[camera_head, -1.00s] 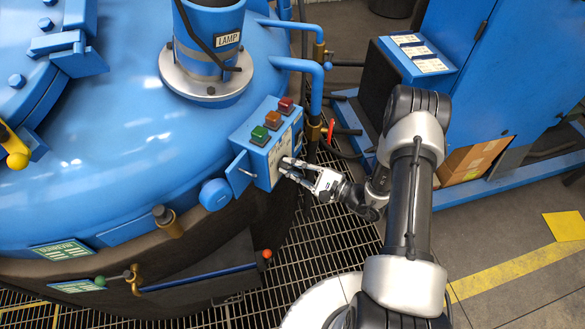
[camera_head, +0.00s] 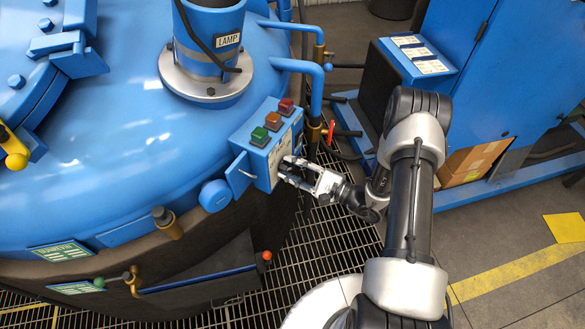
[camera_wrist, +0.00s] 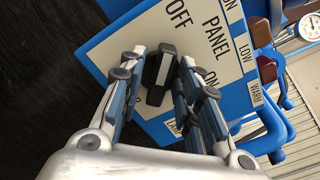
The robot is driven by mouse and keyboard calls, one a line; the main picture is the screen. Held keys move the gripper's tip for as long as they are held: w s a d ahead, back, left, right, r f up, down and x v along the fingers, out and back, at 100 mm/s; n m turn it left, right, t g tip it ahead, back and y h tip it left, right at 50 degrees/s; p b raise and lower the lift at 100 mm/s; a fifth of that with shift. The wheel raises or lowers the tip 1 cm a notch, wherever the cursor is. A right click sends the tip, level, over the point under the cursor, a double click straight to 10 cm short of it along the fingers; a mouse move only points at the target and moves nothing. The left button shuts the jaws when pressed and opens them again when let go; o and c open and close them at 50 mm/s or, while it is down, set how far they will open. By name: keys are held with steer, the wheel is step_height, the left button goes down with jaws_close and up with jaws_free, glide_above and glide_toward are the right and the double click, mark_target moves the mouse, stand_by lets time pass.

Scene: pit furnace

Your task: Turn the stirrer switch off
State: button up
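The blue control box (camera_head: 262,148) sits on the side of the large blue vessel, with green, orange and red buttons on top. In the wrist view its white panel face (camera_wrist: 135,40) reads OFF, PANEL and ON. A black switch knob (camera_wrist: 158,78) with a pale stripe stands on the face between my fingers. Its own label is hidden, so I cannot tell if it is the stirrer switch. My gripper (camera_head: 284,168), also in the wrist view (camera_wrist: 162,58), is open at the panel, one finger on each side of this knob. Contact is not clear.
Blue pipes (camera_head: 315,90) rise just behind the box. A blue cabinet (camera_head: 500,80) stands at the right. The grating (camera_head: 320,235) below is clear.

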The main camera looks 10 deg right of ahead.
stand_by(0.3)
steer(key=v, duration=1.2)
steer(key=s+a+r+n+g+h, duration=0.1)
steer(key=s+a+r+n+g, duration=0.5)
steer(key=r, duration=0.3)
steer(key=s+a+r+n+g+h, duration=0.1)
steer(key=s+a+r+n+g, duration=0.2)
steer(key=a+r+n+g, duration=0.5)
steer(key=s+d+r+n+t+h, duration=0.3)
steer(key=s+d+r+t+h, duration=0.3)
steer(key=s+r+h, duration=0.3)
step_height(320, 180, up, 3)
steer(key=shift+s+f+n+h, duration=0.3)
steer(key=shift+s+h, duration=0.1)
steer(key=shift+h, duration=0.6)
